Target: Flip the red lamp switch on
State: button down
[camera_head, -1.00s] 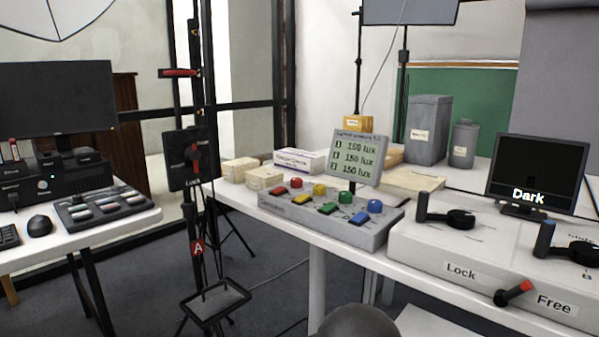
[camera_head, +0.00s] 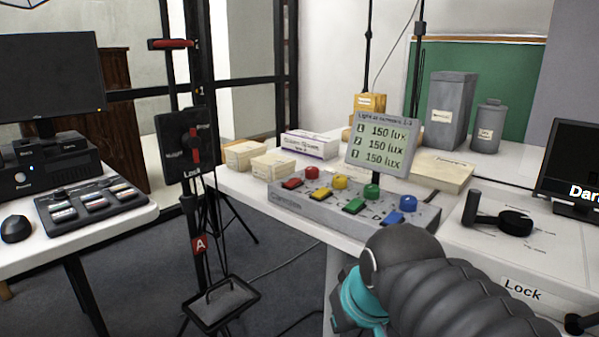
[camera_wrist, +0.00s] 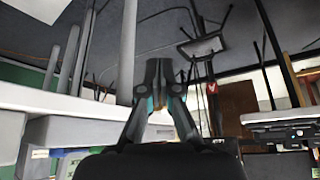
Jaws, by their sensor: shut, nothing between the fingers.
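The grey control box (camera_head: 335,212) stands on the right-hand white table. It carries a row of red, yellow, green and blue rocker switches, each with a domed knob of its colour behind it. The red switch (camera_head: 292,184) is at the box's left end, with the red dome (camera_head: 312,172) behind it. I cannot tell which way the red switch is tipped. My gripper (camera_wrist: 164,72) shows in the wrist view, shut and empty, below the table's level or near its edge. My arm covers the box's front right corner in the head view.
A small screen (camera_head: 383,144) behind the box reads 150 lux on three lines. A stand with a black lever panel (camera_head: 187,145) rises left of the table. Cardboard boxes (camera_head: 245,154) sit behind the box. A black-handled dial (camera_head: 500,222) is at right.

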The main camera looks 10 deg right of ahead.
jog(key=w+d+r+n+t+y, duration=0.1)
jog(key=w+d+r+n+y, duration=0.1)
jog(key=w+r, duration=0.9)
jog(key=w+d+r+n+t+y, duration=0.1)
jog(key=w+r+n, duration=0.4)
jog(key=w+r, duration=0.5)
jog(key=w+d+y, duration=0.1)
jog(key=w, duration=0.7)
jog(key=shift+w+d+r, duration=0.15)
jog(key=shift+d+r, duration=0.1)
jog(key=shift+r, duration=0.1)
jog(key=shift+w+f, duration=0.1)
send_over(293, 183)
jog(key=d, duration=0.1)
jog(key=f, duration=0.6)
jog(key=shift+s+d+f+b, duration=0.2)
jog(key=shift+s+f+b, duration=0.1)
jog(key=shift+s, duration=0.1)
jog(key=f, duration=0.3)
jog(key=shift+w+d, duration=0.1)
jog(key=shift+w, duration=0.2)
jog(key=shift+d+f, duration=0.1)
jog(key=shift+f, duration=0.5)
